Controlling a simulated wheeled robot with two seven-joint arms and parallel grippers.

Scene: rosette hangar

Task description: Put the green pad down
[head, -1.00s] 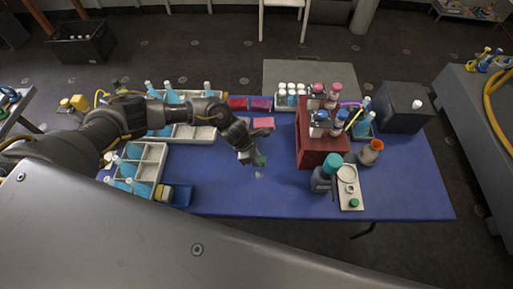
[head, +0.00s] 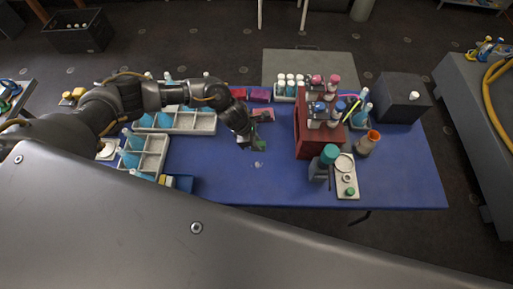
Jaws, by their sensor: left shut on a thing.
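My left gripper (head: 255,138) reaches in from the left over the middle of the blue table. It is shut on the green pad (head: 260,145), of which only a small dark green piece shows at the fingertips. I cannot tell whether the pad touches the table. A pink pad (head: 262,114) lies just behind the gripper, partly covered by it. My right gripper is not in view.
The blue table (head: 222,175) is clear in front of the gripper. White crates (head: 152,160) with blue bottles stand to the left.

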